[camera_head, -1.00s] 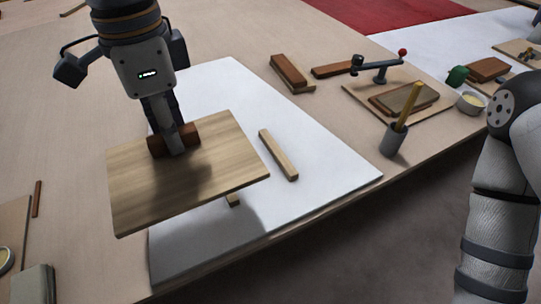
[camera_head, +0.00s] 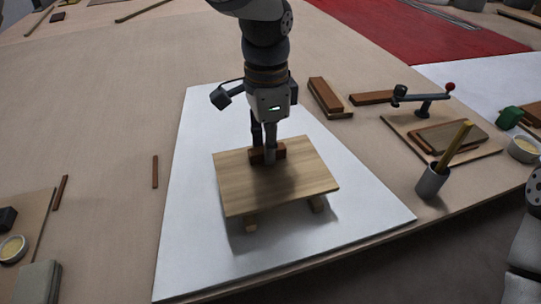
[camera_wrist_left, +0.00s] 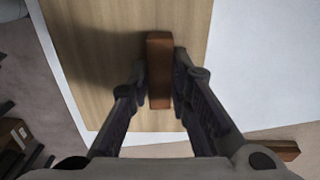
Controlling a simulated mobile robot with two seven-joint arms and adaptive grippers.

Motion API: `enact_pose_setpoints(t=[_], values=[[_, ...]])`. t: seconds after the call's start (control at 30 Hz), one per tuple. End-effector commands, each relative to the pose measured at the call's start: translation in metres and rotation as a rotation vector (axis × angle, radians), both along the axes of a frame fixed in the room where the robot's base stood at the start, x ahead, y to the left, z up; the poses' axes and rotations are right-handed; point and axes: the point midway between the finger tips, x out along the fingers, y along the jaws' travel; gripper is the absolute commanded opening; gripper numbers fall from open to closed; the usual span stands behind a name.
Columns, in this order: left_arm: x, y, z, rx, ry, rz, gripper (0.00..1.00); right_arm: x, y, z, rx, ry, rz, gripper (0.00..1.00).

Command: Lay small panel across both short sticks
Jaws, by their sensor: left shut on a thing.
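The small panel (camera_head: 252,190) is a pale wooden board with a dark brown block handle (camera_head: 280,152) on top. My left gripper (camera_head: 266,158) is shut on this handle from above. In the left wrist view the handle (camera_wrist_left: 160,70) sits between the two fingers (camera_wrist_left: 158,85), with the panel (camera_wrist_left: 100,60) beneath. The panel looks level above the two short sticks. My right gripper is out of view.
The sticks stand on a white sheet (camera_head: 205,240) on the tan table. To the right are a grey cup (camera_head: 433,182) with a yellow tool, a board (camera_head: 488,153) with stacked pieces, and brown blocks (camera_head: 324,94). The white sheet is clear around the panel.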

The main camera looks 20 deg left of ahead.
Motion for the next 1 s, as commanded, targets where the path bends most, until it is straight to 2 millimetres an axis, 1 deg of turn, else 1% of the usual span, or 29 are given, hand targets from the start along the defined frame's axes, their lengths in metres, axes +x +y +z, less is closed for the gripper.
enact_pose_setpoints(t=[0.03, 0.13, 0.2, 0.4, 0.6, 0.63, 0.7, 1.0], values=[[0.004, -0.002, -0.008, 0.000, 0.002, 0.000, 0.00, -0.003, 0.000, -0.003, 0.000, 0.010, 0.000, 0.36], [0.004, -0.002, -0.027, 0.001, 0.003, 0.000, 0.00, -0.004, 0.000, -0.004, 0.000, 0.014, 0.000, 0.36], [0.004, -0.002, -0.035, 0.000, 0.000, 0.000, 0.00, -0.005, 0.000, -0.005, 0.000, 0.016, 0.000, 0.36], [0.004, -0.002, -0.033, 0.000, -0.005, 0.001, 0.00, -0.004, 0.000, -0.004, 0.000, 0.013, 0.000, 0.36], [0.004, -0.002, -0.039, 0.000, -0.004, 0.001, 0.00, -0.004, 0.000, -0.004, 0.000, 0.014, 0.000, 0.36], [0.004, -0.002, -0.039, 0.001, -0.004, 0.001, 0.25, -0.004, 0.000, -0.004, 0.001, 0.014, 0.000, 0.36], [0.004, -0.002, -0.039, 0.001, -0.004, 0.001, 0.38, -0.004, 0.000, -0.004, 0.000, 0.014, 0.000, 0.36], [0.004, -0.002, -0.037, 0.000, -0.005, 0.001, 0.38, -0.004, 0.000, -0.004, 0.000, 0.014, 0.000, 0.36]])
